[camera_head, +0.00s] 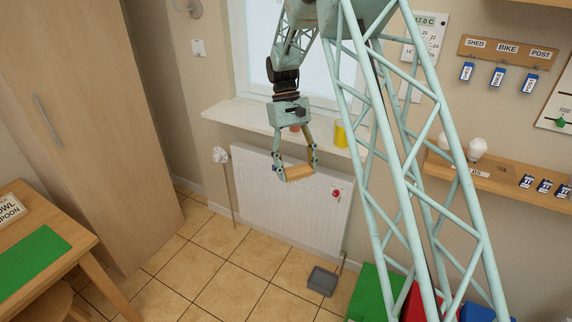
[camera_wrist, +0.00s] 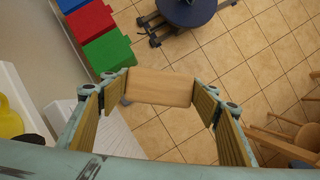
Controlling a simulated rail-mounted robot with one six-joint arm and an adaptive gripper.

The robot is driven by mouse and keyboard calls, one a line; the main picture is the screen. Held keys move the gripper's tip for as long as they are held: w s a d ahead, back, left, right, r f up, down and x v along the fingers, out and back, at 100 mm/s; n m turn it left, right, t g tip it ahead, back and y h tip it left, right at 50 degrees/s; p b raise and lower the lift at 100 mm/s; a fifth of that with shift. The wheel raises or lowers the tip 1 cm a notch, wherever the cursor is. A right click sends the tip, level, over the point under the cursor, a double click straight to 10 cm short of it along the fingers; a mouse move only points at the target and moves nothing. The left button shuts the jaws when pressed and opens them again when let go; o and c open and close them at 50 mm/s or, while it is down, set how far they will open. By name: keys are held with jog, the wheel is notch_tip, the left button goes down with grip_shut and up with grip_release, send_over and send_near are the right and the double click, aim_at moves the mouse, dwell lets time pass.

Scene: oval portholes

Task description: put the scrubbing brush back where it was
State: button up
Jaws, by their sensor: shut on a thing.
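My gripper (camera_head: 299,172) hangs in front of the white radiator and is shut on the scrubbing brush (camera_head: 298,174), a light wooden block. The brush lies crosswise between the fingertips, clear of the floor. In the wrist view the brush (camera_wrist: 160,87) shows as a plain wooden face spanning my gripper (camera_wrist: 161,91), with a finger at each end. I cannot make out its bristles.
A grey dustpan (camera_head: 322,281) stands on the tiles. Green (camera_wrist: 108,52), red (camera_wrist: 90,21) and blue boxes line the wall.

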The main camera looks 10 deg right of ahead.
aim_at(304, 177)
jog(key=shift+s+d+f+m+y+b, duration=0.1)
jog(key=shift+s+d+m+y+b, duration=0.1)
jog(key=shift+s+m, duration=0.4)
jog(key=shift+s+d+r+m+y+b, duration=0.15)
jog(key=shift+s+d+m, duration=0.1)
jog(key=shift+s, duration=0.5)
jog(key=shift+s+d+f+m+y+b, duration=0.15)
jog(key=shift+s+m, duration=0.3)
jog(key=shift+s, duration=0.25)
jog(key=shift+s+a, duration=0.1)
jog(key=shift+s+a, duration=0.15)
jog(key=shift+s, duration=0.05)
jog(key=shift+s+a, duration=0.3)
jog(key=shift+s, duration=0.05)
jog(key=shift+d, duration=0.1)
